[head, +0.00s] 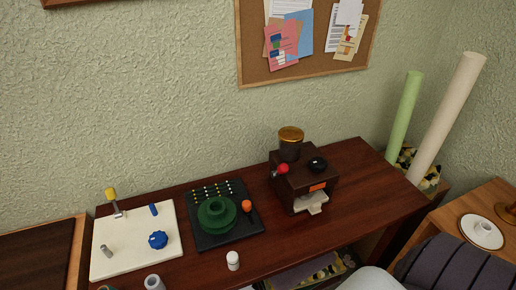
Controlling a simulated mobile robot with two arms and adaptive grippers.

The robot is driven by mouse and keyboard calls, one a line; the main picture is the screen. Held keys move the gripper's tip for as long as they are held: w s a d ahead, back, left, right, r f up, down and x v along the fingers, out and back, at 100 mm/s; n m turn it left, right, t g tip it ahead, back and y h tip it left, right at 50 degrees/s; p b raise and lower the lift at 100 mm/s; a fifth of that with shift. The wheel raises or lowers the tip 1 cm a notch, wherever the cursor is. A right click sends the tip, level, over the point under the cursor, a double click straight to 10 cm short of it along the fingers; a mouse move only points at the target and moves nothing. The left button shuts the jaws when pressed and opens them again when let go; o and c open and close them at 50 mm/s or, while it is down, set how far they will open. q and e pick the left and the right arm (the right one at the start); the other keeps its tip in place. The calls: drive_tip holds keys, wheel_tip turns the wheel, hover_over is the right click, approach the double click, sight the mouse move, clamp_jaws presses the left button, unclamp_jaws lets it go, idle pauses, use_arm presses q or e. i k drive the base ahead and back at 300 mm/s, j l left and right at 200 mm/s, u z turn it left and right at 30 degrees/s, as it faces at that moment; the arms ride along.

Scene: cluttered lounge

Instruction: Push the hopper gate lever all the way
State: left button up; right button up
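A dark brown grinder-like machine (305,181) stands on the right half of the dark wooden table in the head view. It has a hopper with a golden-brown top (290,134), a black round knob (317,164) on its upper face and a light spout or tray (312,203) at its front. A small lever with a red ball end (283,168) sticks out at its left side, just below the hopper. I take this for the hopper gate lever; how far it is pushed I cannot tell. Nothing touches it. Neither gripper shows.
Left of the machine are a black board with a green round dial (217,214) and an orange knob (247,206), and a white panel (130,246) with a yellow-tipped lever (111,195). A small white bottle (233,260) stands near the table's front edge. Tall rolls (446,117) stand at right.

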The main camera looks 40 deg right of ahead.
sight(283, 169)
drive_tip(key=z, duration=1.45)
